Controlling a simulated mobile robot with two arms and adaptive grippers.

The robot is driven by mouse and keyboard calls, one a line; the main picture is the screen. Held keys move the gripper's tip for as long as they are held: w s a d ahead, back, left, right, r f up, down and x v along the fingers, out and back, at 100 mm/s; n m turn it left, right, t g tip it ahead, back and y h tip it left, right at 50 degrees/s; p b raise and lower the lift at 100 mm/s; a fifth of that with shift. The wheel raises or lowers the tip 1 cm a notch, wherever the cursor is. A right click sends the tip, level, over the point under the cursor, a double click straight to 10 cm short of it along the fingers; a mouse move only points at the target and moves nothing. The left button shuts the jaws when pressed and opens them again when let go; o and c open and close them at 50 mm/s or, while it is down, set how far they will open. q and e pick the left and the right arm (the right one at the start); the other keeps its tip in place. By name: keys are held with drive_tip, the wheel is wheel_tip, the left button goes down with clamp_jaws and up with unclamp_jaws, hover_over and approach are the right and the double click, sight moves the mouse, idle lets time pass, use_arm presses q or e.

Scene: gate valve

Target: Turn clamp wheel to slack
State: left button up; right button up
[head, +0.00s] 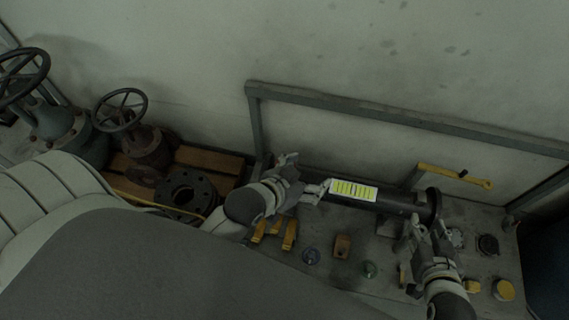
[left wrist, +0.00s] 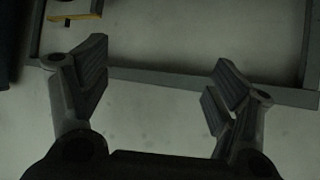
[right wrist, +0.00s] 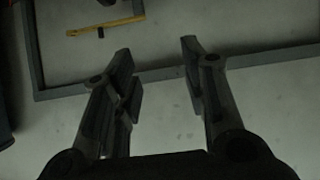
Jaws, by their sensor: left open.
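No wheel is marked as the clamp wheel, so I cannot tell which one it is. In the head view, a dark cylinder with a yellow-and-white label (head: 353,190) lies across the bench, with a dark round flange (head: 434,204) at its right end. Two dark handwheels stand at the left: a larger one (head: 20,77) on a green valve and a smaller one (head: 121,109) on a rusty valve. My left gripper (head: 305,177) is open and empty near the cylinder's left end. My right gripper (head: 424,236) is open and empty, in front of the flange in the picture.
A grey bench (head: 320,238) carries several small yellow, blue and green parts in front of the cylinder. A grey rail frame (head: 400,115) stands behind, near the pale wall. A yellow bar (head: 454,175) lies behind the flange.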

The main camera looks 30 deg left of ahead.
use_arm(q)
drive_tip(key=w+d+f+m+g+h+b, duration=0.2)
drive_tip(key=w+d+f+m+g, duration=0.25)
drive_tip(key=d+m, duration=0.4)
drive_tip(key=w+a+f+m+g+y, duration=0.1)
drive_tip(key=w+a+m+g+y, duration=0.2)
drive_tip(key=a, duration=0.7)
drive_tip(key=w+a+m+g+y, duration=0.2)
drive_tip(key=w+a+m+g, duration=0.15)
drive_tip(key=a, duration=0.65)
drive_tip(key=shift+m, duration=0.3)
drive_tip(key=f, duration=0.1)
drive_tip(key=f+b, duration=0.1)
drive_tip(key=f, duration=0.1)
drive_tip(key=s+f+b, duration=0.1)
drive_tip(key=f, duration=0.1)
drive_tip(key=shift+f, duration=0.15)
wheel_tip(320, 180, down, 5)
drive_tip(key=shift+r+b, duration=0.1)
drive_tip(key=shift+b, duration=1.15)
drive_tip(key=shift+f, duration=0.3)
use_arm(e)
wheel_tip(320, 180, up, 24)
drive_tip(key=a+t+y, duration=0.2)
drive_tip(key=t+y, duration=0.2)
drive_tip(key=t, duration=0.8)
drive_tip(key=shift+s+a+n+t, duration=0.3)
drive_tip(key=shift+s+t, duration=0.1)
